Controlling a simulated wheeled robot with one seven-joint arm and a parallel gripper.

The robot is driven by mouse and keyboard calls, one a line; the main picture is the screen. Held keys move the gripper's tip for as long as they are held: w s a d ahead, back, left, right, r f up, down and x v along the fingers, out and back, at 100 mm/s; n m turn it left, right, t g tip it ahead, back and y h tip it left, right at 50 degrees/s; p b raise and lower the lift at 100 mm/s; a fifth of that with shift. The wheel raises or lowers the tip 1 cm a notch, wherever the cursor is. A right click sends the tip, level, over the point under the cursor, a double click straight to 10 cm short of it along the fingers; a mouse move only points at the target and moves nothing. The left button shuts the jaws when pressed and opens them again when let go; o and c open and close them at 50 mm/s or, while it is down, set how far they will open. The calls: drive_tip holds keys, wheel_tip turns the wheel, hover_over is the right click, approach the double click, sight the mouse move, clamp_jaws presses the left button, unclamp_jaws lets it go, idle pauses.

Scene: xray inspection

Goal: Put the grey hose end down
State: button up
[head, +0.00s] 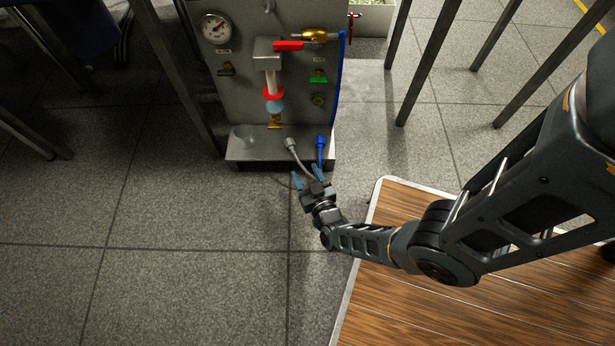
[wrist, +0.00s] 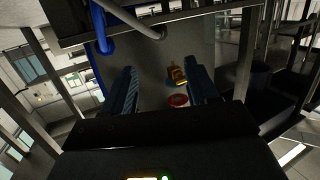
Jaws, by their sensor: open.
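The grey hose (head: 297,152) has its pale grey end fitting (head: 289,143) on the ledge at the foot of the grey panel. From there it curves down toward my gripper (head: 308,177). The grey hose also crosses the top of the wrist view (wrist: 140,24). My gripper's blue fingers are spread apart in the wrist view (wrist: 160,75), with no object seen between their tips. In the head view the hose's lower part passes close by the fingers; I cannot tell whether it touches them.
A blue hose (head: 320,151) stands just right of the grey one. Metal legs (head: 432,60) stand at right. The left floor is open.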

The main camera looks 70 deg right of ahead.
drive_tip(key=s+a+r+n+t+y, duration=0.25)
drive_tip(key=s+a+r+y, duration=0.2)
drive_tip(key=a+r, duration=0.3)
drive_tip(key=s+a+r+n+t+y, duration=0.25)
drive_tip(key=s+a+r, duration=0.35)
drive_tip(key=r, duration=0.3)
drive_tip(key=s+a+r+n+y, duration=0.1)
drive_tip(key=a+r, duration=0.1)
drive_tip(key=r, duration=0.6)
drive_tip(key=s+a+r+n+y, duration=0.2)
drive_tip(key=r, duration=0.6)
drive_tip(key=s+a+r+n+g+y, duration=0.1)
drive_tip(key=s+a+r, duration=0.1)
drive_tip(key=r, duration=0.6)
drive_tip(key=shift+a+r+y, duration=0.4)
